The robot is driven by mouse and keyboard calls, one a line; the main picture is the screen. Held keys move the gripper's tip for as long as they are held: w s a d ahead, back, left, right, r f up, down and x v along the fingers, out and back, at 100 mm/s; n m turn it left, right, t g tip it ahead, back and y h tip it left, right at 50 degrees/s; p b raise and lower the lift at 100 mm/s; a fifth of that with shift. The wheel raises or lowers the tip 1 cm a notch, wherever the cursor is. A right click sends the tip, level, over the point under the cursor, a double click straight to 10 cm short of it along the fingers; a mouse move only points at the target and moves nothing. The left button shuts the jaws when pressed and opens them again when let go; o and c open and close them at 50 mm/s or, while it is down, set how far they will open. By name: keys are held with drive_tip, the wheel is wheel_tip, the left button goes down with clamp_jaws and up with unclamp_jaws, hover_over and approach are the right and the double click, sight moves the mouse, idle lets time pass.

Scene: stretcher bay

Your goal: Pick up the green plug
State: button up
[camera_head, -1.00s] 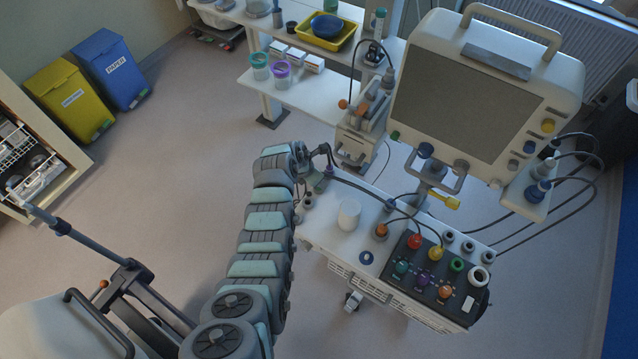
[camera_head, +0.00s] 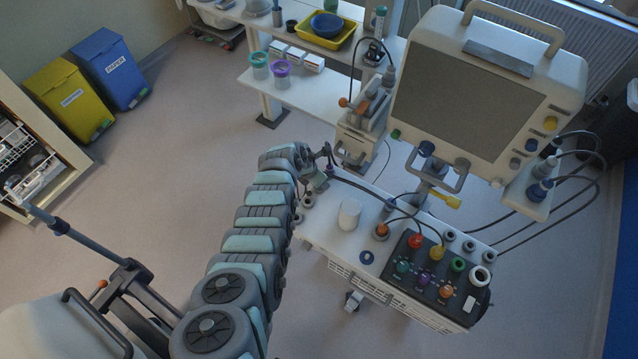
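My gripper (camera_head: 327,156) is small and dark in the head view, at the far left corner of the white cart (camera_head: 322,235). Whether its fingers are open or shut is too small to make out. A small grey-green piece (camera_head: 319,182) shows just below it; I cannot tell whether this is the green plug or part of my wrist. A green ring-shaped port (camera_head: 458,265) sits on the cart's black panel (camera_head: 470,275). No clearly recognisable green plug shows elsewhere on the cart.
The monitor (camera_head: 480,95) rises behind. Cables cross near my gripper.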

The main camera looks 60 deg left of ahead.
clamp_jaws()
idle(0.3)
drive_tip(key=shift+r, duration=0.15)
